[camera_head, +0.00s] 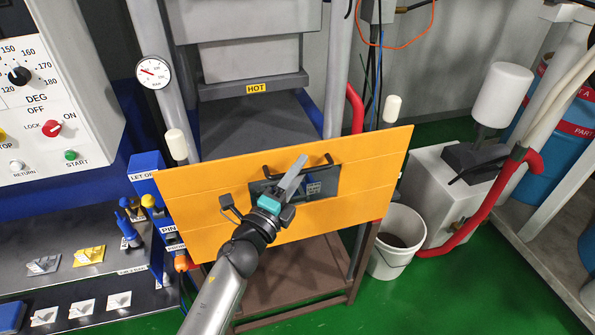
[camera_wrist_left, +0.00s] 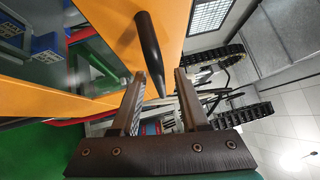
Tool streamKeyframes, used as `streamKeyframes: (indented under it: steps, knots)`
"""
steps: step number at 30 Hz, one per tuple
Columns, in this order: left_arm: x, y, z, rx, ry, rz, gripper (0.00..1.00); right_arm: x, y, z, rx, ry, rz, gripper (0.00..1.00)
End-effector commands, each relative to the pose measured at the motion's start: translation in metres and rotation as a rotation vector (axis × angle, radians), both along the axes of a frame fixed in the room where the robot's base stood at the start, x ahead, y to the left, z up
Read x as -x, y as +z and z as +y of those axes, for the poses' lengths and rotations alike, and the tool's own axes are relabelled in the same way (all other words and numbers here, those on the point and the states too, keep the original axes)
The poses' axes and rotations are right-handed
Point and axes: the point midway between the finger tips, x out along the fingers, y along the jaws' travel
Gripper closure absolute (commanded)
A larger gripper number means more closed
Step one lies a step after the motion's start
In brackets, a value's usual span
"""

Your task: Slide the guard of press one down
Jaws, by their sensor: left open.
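The guard (camera_head: 210,205) of the press is a wide orange panel across the press front, tilted in the head view. It has a small dark window (camera_head: 328,183) and a black bar handle (camera_head: 328,159) in its middle. My left gripper (camera_head: 292,175) is in front of the handle and hides part of it. In the left wrist view the gripper (camera_wrist_left: 162,82) is open, and the black handle (camera_wrist_left: 149,45) reaches toward the gap between its fingers. I cannot tell whether they touch. The guard's orange face also shows there (camera_wrist_left: 105,30). My right gripper is out of view.
A control panel (camera_head: 35,90) and a bench (camera_head: 100,255) with small parts stand left. A gauge (camera_head: 153,72) and a HOT label (camera_head: 257,88) are above the guard. A white bucket (camera_head: 398,240) and a red pipe (camera_head: 490,205) are at right. Green floor is open at lower right.

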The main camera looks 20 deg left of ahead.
Motion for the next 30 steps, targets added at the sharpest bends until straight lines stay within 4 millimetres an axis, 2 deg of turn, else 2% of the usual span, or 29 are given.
streamKeyframes:
  steps: [2,14,30]
  knots:
    - [0.0001,0.0000,-0.0001,0.000,0.000,0.000,0.55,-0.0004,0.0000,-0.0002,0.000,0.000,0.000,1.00]
    - [0.0003,0.0000,0.0001,0.001,0.000,0.000,0.99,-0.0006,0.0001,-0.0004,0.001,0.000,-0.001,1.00]
    - [0.0004,0.0000,0.0002,0.001,0.000,0.000,1.00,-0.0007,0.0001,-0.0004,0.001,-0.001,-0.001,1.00]
